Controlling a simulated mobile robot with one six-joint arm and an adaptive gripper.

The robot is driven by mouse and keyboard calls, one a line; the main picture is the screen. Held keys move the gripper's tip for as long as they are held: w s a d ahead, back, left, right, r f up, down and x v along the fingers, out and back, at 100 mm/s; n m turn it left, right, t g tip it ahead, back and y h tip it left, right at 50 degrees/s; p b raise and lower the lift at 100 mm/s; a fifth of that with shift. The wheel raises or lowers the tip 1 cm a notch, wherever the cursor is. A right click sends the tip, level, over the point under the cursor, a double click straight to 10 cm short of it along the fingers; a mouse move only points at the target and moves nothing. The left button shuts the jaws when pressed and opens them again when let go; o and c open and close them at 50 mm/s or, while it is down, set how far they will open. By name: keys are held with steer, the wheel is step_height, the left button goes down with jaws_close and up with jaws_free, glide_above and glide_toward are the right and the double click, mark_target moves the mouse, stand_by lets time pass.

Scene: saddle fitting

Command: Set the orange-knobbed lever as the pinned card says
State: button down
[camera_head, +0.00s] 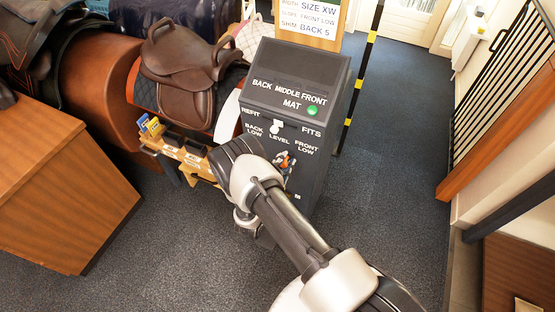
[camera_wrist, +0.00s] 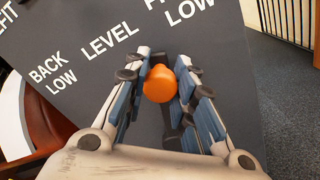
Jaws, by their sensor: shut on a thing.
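The pinned card (camera_head: 308,22) stands behind the dark cabinet (camera_head: 262,85) and reads SIZE XW, slope FRONT LOW, shim BACK 5. The orange knob (camera_wrist: 159,84) of the lever is between my gripper's fingers (camera_wrist: 164,62) in the wrist view, and my gripper is shut on it. The knob is below the labels LEVEL (camera_wrist: 110,42) and FRONT LOW (camera_wrist: 190,11), roughly between them; BACK LOW (camera_wrist: 53,76) is to the left. In the head view my gripper (camera_head: 286,163) is at the cabinet front and mostly covers the lever.
A green light (camera_head: 313,110) shows on the cabinet top beside the word MAT. A brown saddle (camera_head: 180,70) sits to the left, above a small wooden rack (camera_head: 178,153). A wooden block (camera_head: 60,190) stands at the left. Carpet is clear at the right.

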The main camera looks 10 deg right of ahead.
steer(key=shift+s+d+f+m, duration=0.3)
steer(key=shift+d+m, duration=0.1)
steer(key=shift+m, duration=0.1)
steer(key=shift+s+d+f+m, duration=0.2)
steer(key=shift+s+d+m, duration=0.1)
steer(key=shift+d+m, duration=0.15)
steer(key=c, duration=1.3)
jaws_free()
steer(key=shift+s+a, duration=0.1)
steer(key=v, duration=1.1)
steer(key=shift+s+a, duration=0.2)
steer(key=shift+s, duration=0.15)
